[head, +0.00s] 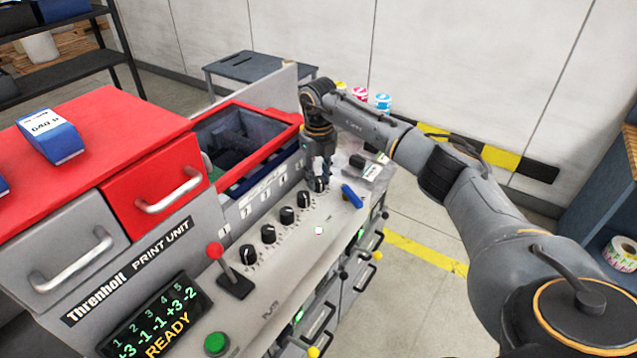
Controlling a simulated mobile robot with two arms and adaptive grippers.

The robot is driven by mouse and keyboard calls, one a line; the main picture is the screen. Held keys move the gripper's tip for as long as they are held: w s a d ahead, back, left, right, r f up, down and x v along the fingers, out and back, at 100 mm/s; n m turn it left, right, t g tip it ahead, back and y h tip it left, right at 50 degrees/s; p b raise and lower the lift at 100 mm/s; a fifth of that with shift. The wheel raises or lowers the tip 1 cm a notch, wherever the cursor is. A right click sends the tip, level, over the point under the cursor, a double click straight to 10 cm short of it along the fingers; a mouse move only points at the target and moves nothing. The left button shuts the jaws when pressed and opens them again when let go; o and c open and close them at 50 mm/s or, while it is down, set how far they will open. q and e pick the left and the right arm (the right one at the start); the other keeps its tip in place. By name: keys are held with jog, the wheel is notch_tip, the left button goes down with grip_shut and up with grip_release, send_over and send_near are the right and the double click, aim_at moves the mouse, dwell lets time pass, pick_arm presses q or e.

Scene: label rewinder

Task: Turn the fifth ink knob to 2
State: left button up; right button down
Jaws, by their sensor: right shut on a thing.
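The row of black ink knobs runs along the machine's sloped front panel (283,262). The first knob (248,253) is nearest, then the second (268,234), the third (287,215) and the fourth (303,198). The fifth ink knob (319,186) is at the far end, and my right gripper (319,177) is shut on it from above, partly hiding it. The display (155,317) shows +3, -1, -1, +3, -2 under 1 to 5, with READY below; the fifth value is -2. My left gripper is not in view.
A red-knobbed lever (215,251) and a green button (216,343) stand on the near panel. A blue handle (352,196) lies just right of the fifth knob. The open ink bay (240,140) is behind the knobs. Open floor lies right of the machine.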

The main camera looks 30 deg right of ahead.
aim_at(318, 179)
jog(key=n+b, duration=0.2)
jog(key=n, duration=0.1)
jog(key=shift+f+n, duration=0.1)
jog(key=shift+n, duration=0.2)
jog(key=shift+n+b, duration=0.6)
jog(key=shift+n, duration=1)
jog(key=c, duration=1)
grip_release()
jog(key=shift+r, duration=0.35)
notch_tip(318, 179, up, 12)
jog(key=shift+f, duration=0.2)
